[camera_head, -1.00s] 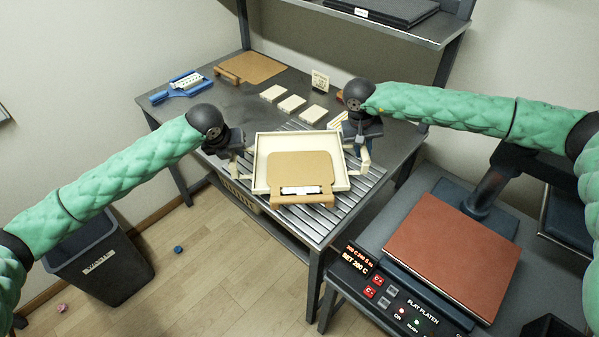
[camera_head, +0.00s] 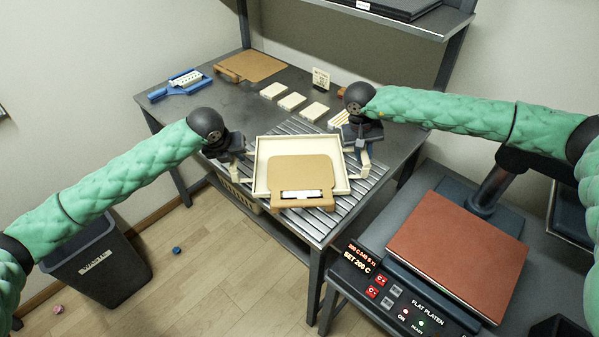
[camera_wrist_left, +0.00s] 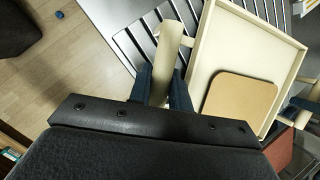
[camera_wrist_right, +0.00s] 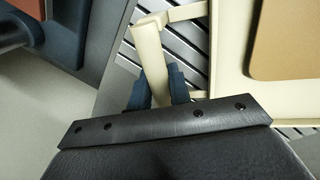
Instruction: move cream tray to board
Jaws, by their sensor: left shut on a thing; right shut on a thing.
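The cream tray (camera_head: 262,165) is a shallow rectangular tray with a handle on each side. It is over the slatted rack (camera_head: 330,220) at the table's front; whether it touches the slats I cannot tell. A tan board with a white label (camera_head: 300,172) lies in it and its front part overhangs the tray's front edge. My left gripper (camera_head: 240,172) is shut on the tray's left handle, which shows between the fingers in the left wrist view (camera_wrist_left: 168,60). My right gripper (camera_head: 365,160) is shut on the right handle, seen in the right wrist view (camera_wrist_right: 152,65).
A tan board (camera_head: 250,66) lies at the table's back left beside a blue tool (camera_head: 180,84). Several cream blocks (camera_head: 292,101) and a small sign (camera_head: 320,78) stand behind the tray. A press with a red-brown platen (camera_head: 455,255) stands at right. A bin (camera_head: 100,265) is at left.

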